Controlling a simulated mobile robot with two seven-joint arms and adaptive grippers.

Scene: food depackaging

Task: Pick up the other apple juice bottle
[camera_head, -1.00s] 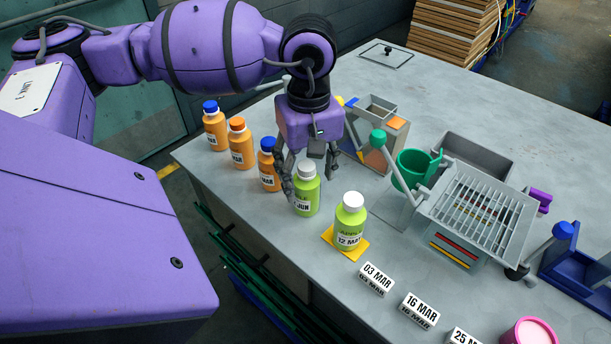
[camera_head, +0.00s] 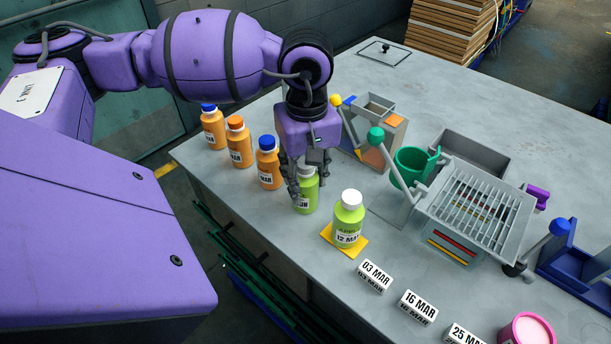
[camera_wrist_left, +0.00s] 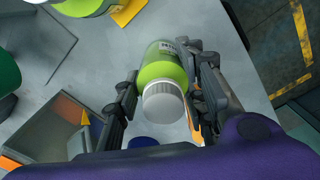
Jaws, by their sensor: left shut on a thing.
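A green apple juice bottle with a grey-white cap (camera_head: 306,196) stands upright on the grey table. My left gripper (camera_head: 307,183) is over it with its fingers on either side, shut on the bottle. In the left wrist view the same bottle (camera_wrist_left: 162,72) lies between the two fingers of my left gripper (camera_wrist_left: 160,90). A second green bottle (camera_head: 348,220) with a white cap and a "12 MAR" label stands upright on a yellow square (camera_head: 329,238), to the right of the held bottle. My right gripper is not in view.
A divided box (camera_head: 392,133), a green cup (camera_head: 411,166) and a slatted grey rack (camera_head: 525,225) are to the right. Date blocks (camera_head: 374,277) lie near the front edge.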

